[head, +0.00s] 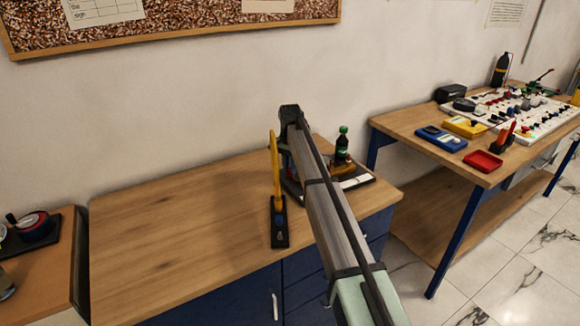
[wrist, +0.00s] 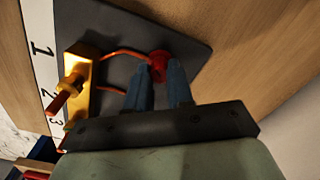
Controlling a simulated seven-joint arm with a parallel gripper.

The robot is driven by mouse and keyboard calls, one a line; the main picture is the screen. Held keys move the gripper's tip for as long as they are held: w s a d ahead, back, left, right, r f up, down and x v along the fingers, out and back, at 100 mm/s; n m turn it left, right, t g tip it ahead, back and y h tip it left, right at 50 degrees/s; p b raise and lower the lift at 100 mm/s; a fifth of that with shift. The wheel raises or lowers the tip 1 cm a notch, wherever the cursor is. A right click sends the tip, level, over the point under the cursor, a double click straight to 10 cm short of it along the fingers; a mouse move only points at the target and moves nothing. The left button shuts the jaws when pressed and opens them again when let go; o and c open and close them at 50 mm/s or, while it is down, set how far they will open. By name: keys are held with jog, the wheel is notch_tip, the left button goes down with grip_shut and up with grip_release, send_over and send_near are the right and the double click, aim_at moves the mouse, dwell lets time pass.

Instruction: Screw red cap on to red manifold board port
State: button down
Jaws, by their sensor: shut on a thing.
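In the wrist view, my gripper (wrist: 159,75) has its two blue fingers closed on a small red piece, which looks like the red cap (wrist: 158,62). The cap shows at the fingertips, over the dark manifold board (wrist: 195,38). I cannot tell whether it touches the board or sits on a port. A brass block (wrist: 82,75) with a red-tipped fitting (wrist: 62,103) stands on the board to the left. Thin orange lines run from the block towards the cap. In the head view, my arm hides the gripper, the cap and most of the board (head: 358,183).
A white strip (wrist: 42,45) numbered 1, 2, 3 edges the board. The wooden bench (head: 180,215) is clear farther left.

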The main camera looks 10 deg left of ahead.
jog(key=shift+s+f+m, duration=0.1)
jog(key=shift+s+m, duration=0.05)
jog(key=shift+m, duration=0.75)
jog(key=c, duration=1.2)
grip_release()
jog(key=shift+o, duration=0.5)
jog(key=o, duration=0.5)
